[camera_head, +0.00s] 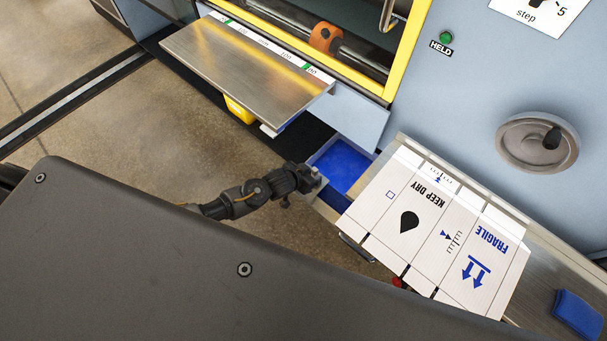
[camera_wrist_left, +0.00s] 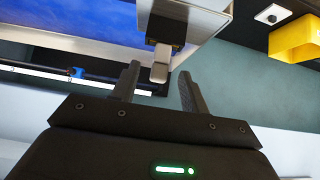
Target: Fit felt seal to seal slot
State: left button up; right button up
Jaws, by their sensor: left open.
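I cannot pick out the felt seal or the seal slot for certain in either view. My left gripper (camera_head: 309,178) is at the near left corner of a blue-lined drawer (camera_head: 343,166) in the head view. In the left wrist view my left gripper (camera_wrist_left: 158,82) is open. Its two dark fingers stand either side of a small grey tab (camera_wrist_left: 161,62) on a dark mount at the end of a light grey bar (camera_wrist_left: 205,14). The tab's tip is near the gap between the fingers; contact cannot be told. My right gripper is not in view.
A printed white carton sheet (camera_head: 440,235) covers the drawer's right side. A metal shelf (camera_head: 245,72) juts out above left. The blue-grey machine wall (camera_head: 455,100) has a handwheel (camera_head: 538,142). A blue block (camera_head: 577,315) lies at the right. A yellow bin (camera_wrist_left: 295,40) hangs nearby.

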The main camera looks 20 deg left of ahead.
pick_arm(q)
jog(key=v, duration=1)
jog(key=shift+p, duration=0.35)
jog(key=s+a+f+g+y, duration=0.1)
jog(key=s+a+f, duration=0.25)
jog(key=f, duration=0.35)
jog(key=s+a+f+g+y, duration=0.1)
jog(key=s+a+f, duration=0.2)
jog(key=a+f, duration=0.35)
jog(key=s+a+f+g+y, duration=0.15)
jog(key=s+f, duration=0.25)
jog(key=f, duration=0.4)
jog(key=s+f+g, duration=0.1)
jog(key=s+f, duration=0.2)
jog(key=s, duration=0.6)
jog(key=s+d+f+n+g, duration=0.1)
jog(key=s+f, duration=0.3)
jog(key=s, duration=0.5)
jog(key=s+f+n+g, duration=0.1)
jog(key=s+f+g, duration=0.1)
jog(key=s, duration=0.7)
jog(key=shift+s+d+f, duration=0.3)
jog(key=shift+d+f, duration=0.05)
jog(key=shift+f, duration=0.45)
jog(key=shift+c, duration=0.4)
